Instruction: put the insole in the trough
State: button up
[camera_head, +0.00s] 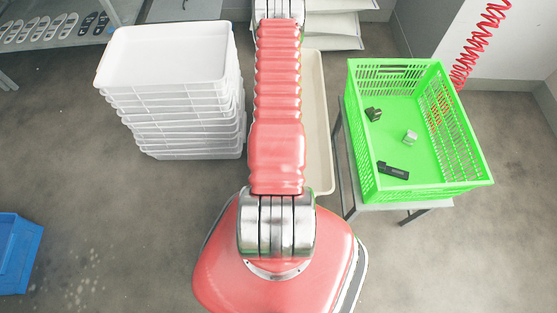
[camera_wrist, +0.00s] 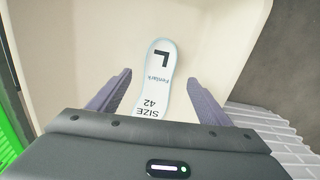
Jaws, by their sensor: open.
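The insole (camera_wrist: 158,68) is pale with a light blue edge and is marked "L", "Fernlark" and "SIZE 42". In the wrist view it appears to lie flat inside the cream trough (camera_wrist: 90,40), its near end hidden by my gripper body. My gripper (camera_wrist: 158,76) is open, with one dark finger on each side of the insole and a gap to each. I cannot tell the fingers' height above it. In the head view the long trough (camera_head: 318,120) shows beside my red arm, which hides part of it, the insole and my gripper.
A stack of white trays (camera_head: 170,60) stands left of the trough. A green crate (camera_head: 440,190) with several small items stands on a table to the right. A blue bin (camera_head: 18,252) is at the far left. A shelf (camera_head: 60,38) with several soles is at upper left. A red coiled hose (camera_head: 470,50) hangs behind the crate.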

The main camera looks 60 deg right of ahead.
jog(key=shift+r, duration=2.2)
jog(key=w+r+n+h, duration=0.1)
jog(key=w+r+n, duration=0.2)
jog(key=w+r, duration=1.15)
jog(key=w+a+r+n+t, duration=0.1)
jog(key=w+a+r, duration=0.3)
jog(key=r, duration=0.5)
jog(key=w+a+r+n+t, duration=0.1)
jog(key=w+a+r, duration=0.1)
jog(key=a+r, duration=0.5)
jog(key=a+r+n+t, duration=0.2)
jog(key=a+r+n, duration=0.1)
jog(key=a+r, duration=1.1)
jog(key=s+a+r+n+t+y, duration=0.1)
jog(key=s+a+r+n, duration=0.3)
jog(key=s+a+r, duration=0.6)
jog(key=shift+a+r+t, duration=0.3)
jog(key=shift+a+r, duration=0.4)
jog(key=shift+r, duration=0.1)
